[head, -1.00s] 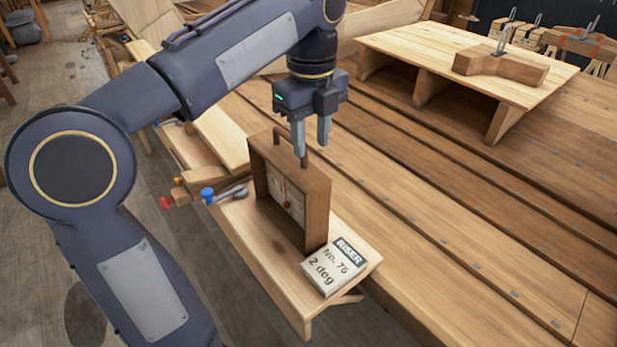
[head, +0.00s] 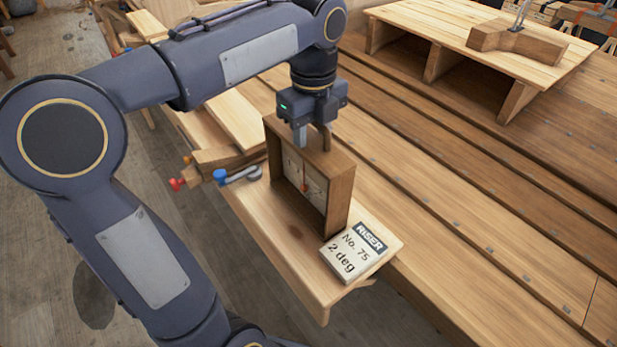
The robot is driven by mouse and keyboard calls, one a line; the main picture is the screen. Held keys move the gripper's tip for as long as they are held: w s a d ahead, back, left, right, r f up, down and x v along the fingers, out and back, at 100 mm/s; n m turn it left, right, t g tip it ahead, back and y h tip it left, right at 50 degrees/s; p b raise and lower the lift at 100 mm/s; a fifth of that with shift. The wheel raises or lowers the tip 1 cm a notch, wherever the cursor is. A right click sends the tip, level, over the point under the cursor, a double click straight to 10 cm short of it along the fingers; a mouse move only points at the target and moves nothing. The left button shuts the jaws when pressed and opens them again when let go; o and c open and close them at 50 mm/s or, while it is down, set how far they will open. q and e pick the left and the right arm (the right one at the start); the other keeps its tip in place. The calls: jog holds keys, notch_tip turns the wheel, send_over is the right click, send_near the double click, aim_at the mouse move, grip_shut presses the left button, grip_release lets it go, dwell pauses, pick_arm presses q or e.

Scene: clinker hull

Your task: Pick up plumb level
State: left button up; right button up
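The plumb level is an open-fronted wooden box frame (head: 340,195) with a pale face, a small red mark inside and a wooden handle (head: 326,139) on top. It stands upright on a small wooden bench (head: 262,215). My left gripper (head: 312,135) points down at the handle from above. One grey finger shows on the near side of the handle; the other is mostly hidden behind it. The finger still sits well off the gripper's middle, so it looks open around the handle. My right gripper is not in view.
The planked hull (head: 450,200) rises behind; a slanted board (head: 480,45) carries a wooden block (head: 518,42).

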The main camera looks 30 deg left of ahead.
pick_arm(q)
jog(key=shift+f, duration=0.45)
jog(key=shift+c, duration=0.2)
grip_shut()
dwell(0.9)
